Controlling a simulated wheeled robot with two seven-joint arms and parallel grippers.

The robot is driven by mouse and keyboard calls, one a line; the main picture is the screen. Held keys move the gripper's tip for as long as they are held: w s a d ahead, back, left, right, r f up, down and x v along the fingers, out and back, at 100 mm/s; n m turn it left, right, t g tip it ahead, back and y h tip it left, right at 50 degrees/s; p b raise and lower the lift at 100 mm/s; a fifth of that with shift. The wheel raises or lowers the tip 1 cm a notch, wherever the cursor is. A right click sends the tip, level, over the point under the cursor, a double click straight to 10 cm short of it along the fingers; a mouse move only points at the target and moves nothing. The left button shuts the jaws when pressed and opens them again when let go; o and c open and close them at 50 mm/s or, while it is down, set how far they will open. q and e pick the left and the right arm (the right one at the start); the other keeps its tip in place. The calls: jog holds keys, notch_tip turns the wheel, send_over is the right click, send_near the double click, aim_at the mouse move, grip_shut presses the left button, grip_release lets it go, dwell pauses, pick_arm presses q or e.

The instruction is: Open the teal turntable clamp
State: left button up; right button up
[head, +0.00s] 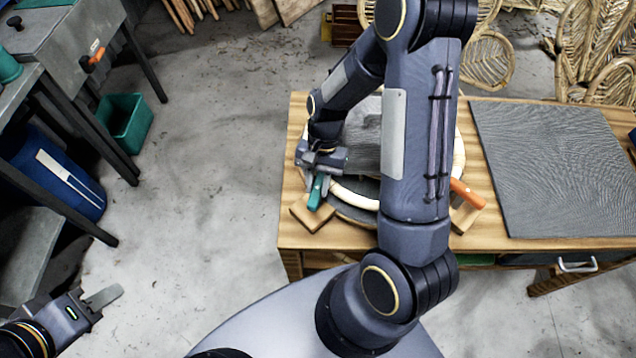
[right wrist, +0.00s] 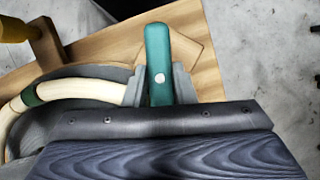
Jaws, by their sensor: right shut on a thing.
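The teal turntable clamp (head: 317,192) sits at the front left of the round turntable (head: 352,213) on the wooden bench. In the right wrist view the teal clamp handle (right wrist: 158,70) stands between the fingers of my right gripper (right wrist: 158,88). My right gripper (head: 321,172) is shut on this handle. A pale bent rattan piece (right wrist: 85,89) runs along the turntable up to the clamp. My right arm hides much of the turntable in the head view. My left gripper (head: 98,300) is low at the left, away from the bench; its finger opening is unclear.
An orange clamp (head: 466,193) is at the turntable's right side. A dark ribbed mat (head: 560,165) covers the bench's right part. A green bin (head: 126,122) and blue barrel (head: 60,180) stand at left. The floor between them and the bench is clear.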

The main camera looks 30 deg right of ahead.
jog(key=n+h, duration=0.1)
jog(key=n, duration=0.2)
jog(key=n+g+h+b, duration=0.1)
jog(key=n, duration=0.1)
jog(key=shift+w+a+n, duration=0.1)
jog(key=shift+n, duration=0.3)
jog(key=n+h+b, duration=0.1)
jog(key=n+h, duration=0.1)
jog(key=n, duration=0.3)
jog(key=shift+a+n, duration=0.1)
jog(key=shift+n, duration=0.3)
jog(key=shift+n+h, duration=0.3)
jog(key=o, duration=1)
jog(key=v, duration=0.7)
jog(key=shift+w+r+b, duration=0.15)
jog(key=shift+r+b, duration=0.25)
